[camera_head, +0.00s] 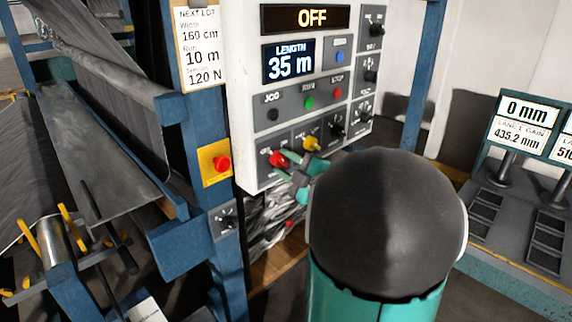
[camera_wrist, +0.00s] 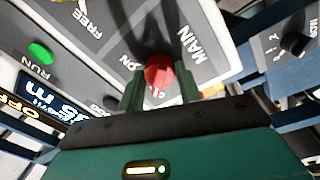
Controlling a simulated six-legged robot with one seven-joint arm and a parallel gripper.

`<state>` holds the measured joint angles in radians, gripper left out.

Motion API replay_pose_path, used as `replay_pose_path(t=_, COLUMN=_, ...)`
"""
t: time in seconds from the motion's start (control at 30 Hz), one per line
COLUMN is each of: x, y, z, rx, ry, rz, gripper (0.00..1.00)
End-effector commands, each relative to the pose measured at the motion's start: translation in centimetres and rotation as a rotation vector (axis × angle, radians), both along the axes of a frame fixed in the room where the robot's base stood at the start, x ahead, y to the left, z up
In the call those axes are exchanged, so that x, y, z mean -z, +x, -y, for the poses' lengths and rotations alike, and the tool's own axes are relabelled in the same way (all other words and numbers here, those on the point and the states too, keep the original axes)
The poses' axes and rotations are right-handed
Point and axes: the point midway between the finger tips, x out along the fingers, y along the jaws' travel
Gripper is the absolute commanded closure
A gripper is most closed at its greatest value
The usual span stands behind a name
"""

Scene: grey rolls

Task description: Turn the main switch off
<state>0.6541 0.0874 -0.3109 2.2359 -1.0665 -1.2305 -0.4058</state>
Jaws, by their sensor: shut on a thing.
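The main switch (camera_wrist: 160,72) is a red rotary knob on the grey lower part of the control panel, with the word MAIN beside it in the wrist view. It also shows at the panel's lower left in the head view (camera_head: 278,159). My gripper (camera_wrist: 160,90) is shut on the red knob, one finger on each side. In the head view my gripper (camera_head: 292,167) is at the knob, partly hidden by my arm. The panel's top display (camera_head: 312,17) reads OFF. The knob's pointer is too covered to read.
A yellow knob (camera_head: 311,144) sits close to the right of the red one. Green, red and black buttons are above. A red emergency button on a yellow plate (camera_head: 216,163) is on the blue post at left. A second console (camera_head: 525,130) stands at right.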

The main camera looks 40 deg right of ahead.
Motion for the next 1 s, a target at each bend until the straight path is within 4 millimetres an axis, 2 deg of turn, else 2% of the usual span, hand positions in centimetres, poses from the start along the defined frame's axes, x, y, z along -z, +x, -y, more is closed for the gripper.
replay_pose_path(t=0.3, x=-0.03, y=0.01, z=0.03, rx=0.0, ry=-0.127, rz=0.004, gripper=0.88)
replay_pose_path(t=0.83, x=-0.05, y=-0.01, z=0.06, rx=0.001, ry=-0.151, rz=0.005, gripper=0.88)
replay_pose_path(t=0.87, x=-0.05, y=-0.01, z=0.06, rx=0.001, ry=-0.151, rz=0.005, gripper=0.6)
replay_pose_path(t=0.93, x=-0.05, y=0.0, z=0.06, rx=0.001, ry=-0.151, rz=0.005, gripper=0.46)
replay_pose_path(t=1.0, x=-0.04, y=0.0, z=0.05, rx=0.001, ry=-0.15, rz=0.005, gripper=0.44)
